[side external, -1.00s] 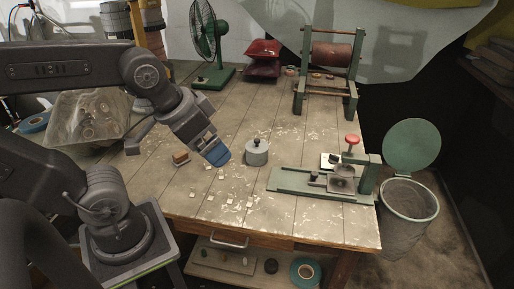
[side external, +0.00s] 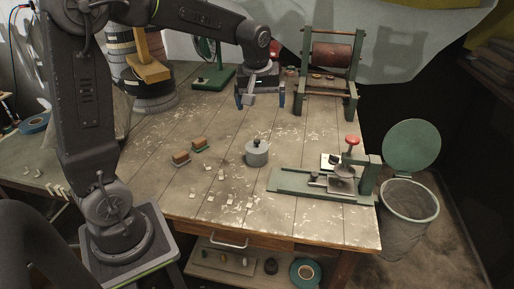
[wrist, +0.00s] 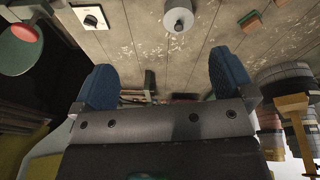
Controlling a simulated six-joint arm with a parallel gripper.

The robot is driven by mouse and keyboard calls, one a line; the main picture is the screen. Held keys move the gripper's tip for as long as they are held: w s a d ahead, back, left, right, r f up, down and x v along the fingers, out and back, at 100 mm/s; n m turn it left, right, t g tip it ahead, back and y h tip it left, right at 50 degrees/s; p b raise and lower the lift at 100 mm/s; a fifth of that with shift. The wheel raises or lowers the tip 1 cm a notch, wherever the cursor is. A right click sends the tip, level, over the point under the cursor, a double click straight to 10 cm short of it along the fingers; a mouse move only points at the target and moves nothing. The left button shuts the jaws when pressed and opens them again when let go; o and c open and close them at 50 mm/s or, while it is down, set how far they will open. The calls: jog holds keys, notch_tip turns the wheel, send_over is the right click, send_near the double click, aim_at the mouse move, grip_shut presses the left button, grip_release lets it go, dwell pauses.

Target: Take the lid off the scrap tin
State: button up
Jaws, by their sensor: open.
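In the wrist view the tin (wrist: 177,19) is at the top edge, seen from above. My gripper (side external: 260,101) is open and empty, its blue fingers pointing down. It hangs above the bench, beyond the tin in the side view and apart from it. In the wrist view the two blue fingers (wrist: 164,80) are wide apart.
A green press with a red knob (side external: 352,140) stands right of the tin. A green frame with a brown roller (side external: 333,56) stands at the back. Wooden blocks (side external: 181,157) and pale scraps lie left of the tin. A bin (side external: 408,205) stands off the bench's right edge.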

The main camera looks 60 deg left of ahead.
aim_at(258, 141)
jog(key=w+a+f+n, duration=0.2)
jog(key=a+f, duration=0.2)
jog(key=f, duration=0.2)
jog(key=w+a+f+n+g, duration=0.1)
jog(key=w+a+f+n, duration=0.1)
jog(key=f, duration=0.4)
jog(key=w+a+f+n+g, duration=0.1)
jog(key=w+a+f+n, duration=0.1)
jog(key=a+f, duration=0.3)
jog(key=shift+w+a+f, duration=0.35)
jog(key=shift+w+f, duration=0.3)
jog(key=shift+f, duration=0.15)
jog(key=shift+a+f, duration=0.2)
jog(key=shift+f, duration=0.75)
jog(key=shift+a+f, duration=0.2)
jog(key=shift+f, duration=0.7)
jog(key=shift+a+f, duration=0.2)
jog(key=shift+f, duration=0.75)
jog(key=shift+c, duration=0.3)
jog(key=c, duration=0.6)
jog(key=shift+r, duration=0.1)
